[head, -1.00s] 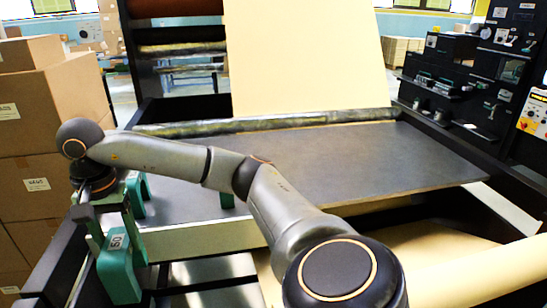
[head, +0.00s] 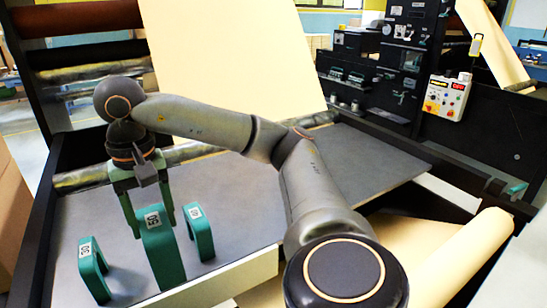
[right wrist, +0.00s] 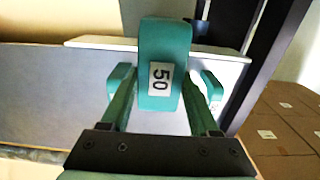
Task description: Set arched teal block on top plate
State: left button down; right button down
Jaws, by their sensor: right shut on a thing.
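The arched teal block marked 50 (head: 163,255) is upright in the jaws of my right gripper (head: 153,222), which is shut on it. In the head view the block appears over the front part of the grey top plate (head: 320,185). I cannot tell whether its feet touch the plate. In the right wrist view the block (right wrist: 165,35) sits between the two green fingers (right wrist: 162,105), label facing the camera. Two other teal arches stand on the plate, one to its left (head: 92,268) and one to its right (head: 199,232). My left gripper is not in view.
A kraft paper sheet (head: 235,60) rises behind the plate. A kraft roll (head: 450,260) lies at the lower right. A control box (head: 446,97) is at the right. The plate's middle and right are mostly clear. Cartons (right wrist: 285,120) show in the right wrist view.

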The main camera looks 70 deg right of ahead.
jog(key=shift+s+d+r, duration=0.1)
jog(key=shift+d+r, duration=0.15)
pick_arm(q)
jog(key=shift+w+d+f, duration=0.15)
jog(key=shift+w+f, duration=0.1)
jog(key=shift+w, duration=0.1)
pick_arm(e)
jog(key=w+d+f, duration=0.6)
jog(key=w+f, duration=0.6)
jog(key=f, duration=0.1)
jog(key=shift+w+d, duration=0.15)
jog(key=shift+d, duration=0.05)
pick_arm(q)
jog(key=shift+b, duration=0.3)
pick_arm(e)
jog(key=shift+f, duration=0.1)
jog(key=shift+f, duration=0.1)
jog(key=shift+c, duration=0.6)
grip_release()
